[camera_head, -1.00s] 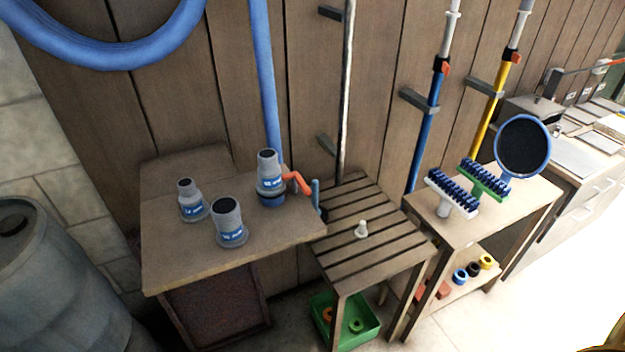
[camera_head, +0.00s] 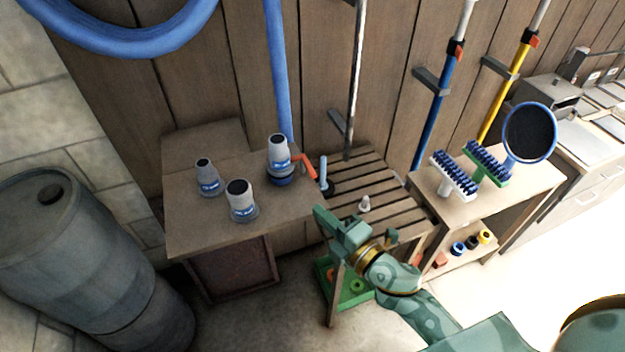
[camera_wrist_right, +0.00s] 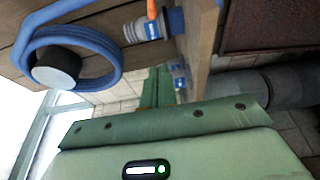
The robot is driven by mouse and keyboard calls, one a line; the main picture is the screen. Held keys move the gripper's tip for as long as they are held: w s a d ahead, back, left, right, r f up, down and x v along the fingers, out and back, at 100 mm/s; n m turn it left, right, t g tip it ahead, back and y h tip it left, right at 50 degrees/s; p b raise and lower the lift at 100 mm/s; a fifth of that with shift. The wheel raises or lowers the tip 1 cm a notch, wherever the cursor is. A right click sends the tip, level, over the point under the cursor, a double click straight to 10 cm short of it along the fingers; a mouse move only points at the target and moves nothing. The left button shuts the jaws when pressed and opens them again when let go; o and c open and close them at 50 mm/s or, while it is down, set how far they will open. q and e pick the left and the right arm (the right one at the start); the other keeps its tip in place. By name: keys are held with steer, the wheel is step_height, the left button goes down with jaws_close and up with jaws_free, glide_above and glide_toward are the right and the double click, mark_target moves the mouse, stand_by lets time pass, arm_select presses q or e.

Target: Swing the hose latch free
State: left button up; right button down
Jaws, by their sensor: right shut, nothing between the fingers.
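The orange latch (camera_head: 307,167) sticks out to the right of a grey-and-blue hose coupling (camera_head: 279,158) on the left wooden table. A blue hose (camera_head: 279,70) hangs down to this coupling. In the right wrist view, the orange latch (camera_wrist_right: 152,9) shows at the top edge beside the coupling (camera_wrist_right: 146,29). My right gripper (camera_head: 322,214) is shut and empty, in front of the slatted table and below the latch in the picture, apart from it. Its green fingers (camera_wrist_right: 158,87) also show in the right wrist view. My left gripper is not in view.
Two loose grey fittings (camera_head: 208,177) (camera_head: 242,201) stand on the left table (camera_head: 215,232). An upright light-blue handle (camera_head: 323,170) stands just right of the latch. A small white piece (camera_head: 364,204) sits on the slatted table. A barrel (camera_head: 75,245) stands at left.

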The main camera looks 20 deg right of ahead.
steer(key=x, duration=0.9)
steer(key=shift+w+a, duration=0.15)
steer(key=shift+w, duration=0.15)
steer(key=d, duration=0.3)
steer(key=shift+w+p, duration=0.2)
steer(key=shift+p, duration=0.15)
steer(key=shift+d, duration=0.45)
steer(key=shift+d, duration=0.15)
